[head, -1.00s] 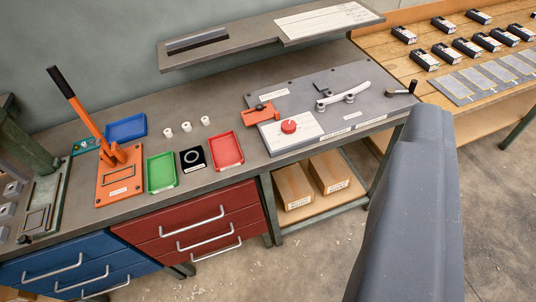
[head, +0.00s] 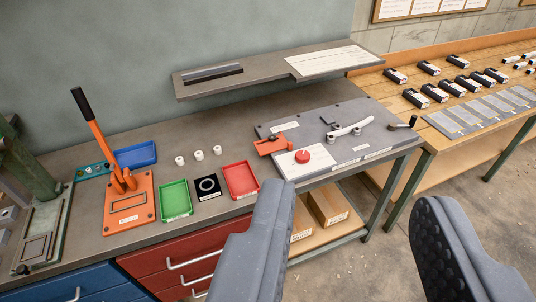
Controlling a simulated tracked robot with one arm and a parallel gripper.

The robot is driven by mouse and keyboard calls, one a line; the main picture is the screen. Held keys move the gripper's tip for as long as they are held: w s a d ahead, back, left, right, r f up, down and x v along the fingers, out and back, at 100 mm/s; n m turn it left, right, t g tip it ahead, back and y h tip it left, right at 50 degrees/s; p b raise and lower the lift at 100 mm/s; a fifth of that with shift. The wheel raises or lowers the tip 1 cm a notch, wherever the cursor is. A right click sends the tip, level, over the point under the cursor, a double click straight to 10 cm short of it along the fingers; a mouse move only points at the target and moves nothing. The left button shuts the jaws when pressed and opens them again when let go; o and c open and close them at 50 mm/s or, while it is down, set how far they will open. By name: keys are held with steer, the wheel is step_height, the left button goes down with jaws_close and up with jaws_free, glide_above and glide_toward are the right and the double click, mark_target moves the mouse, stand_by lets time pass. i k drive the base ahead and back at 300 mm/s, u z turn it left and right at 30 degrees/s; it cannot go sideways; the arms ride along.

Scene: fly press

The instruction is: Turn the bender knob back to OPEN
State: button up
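The bender knob (head: 302,157) is a round red knob on a white plate (head: 318,163). The plate lies at the front left of the grey bender board (head: 345,122) on the bench. The knob's pointer and the lettering are too small to read. My gripper (head: 353,205) shows as two large dark grey fingers at the lower middle and lower right, wide apart with nothing between them. The fingers look near the camera, and the knob is beyond them, just above the left finger's tip in the picture. The gripper is not touching the knob.
An orange block (head: 271,144) and a pale lever (head: 349,129) sit on the board. Left are a red tray (head: 241,181), a green tray (head: 175,200) and an orange hand press (head: 128,203). A shelf (head: 270,72) overhangs the bench's back. Cardboard boxes (head: 327,207) stand below.

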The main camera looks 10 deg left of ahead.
mark_target(302, 156)
steer(key=u, duration=0.15)
steer(key=i, duration=1)
steer(key=z, duration=0.85)
steer(key=k, duration=0.8)
steer(key=u, duration=0.6)
steer(key=i, duration=1)
steer(key=z, duration=0.05)
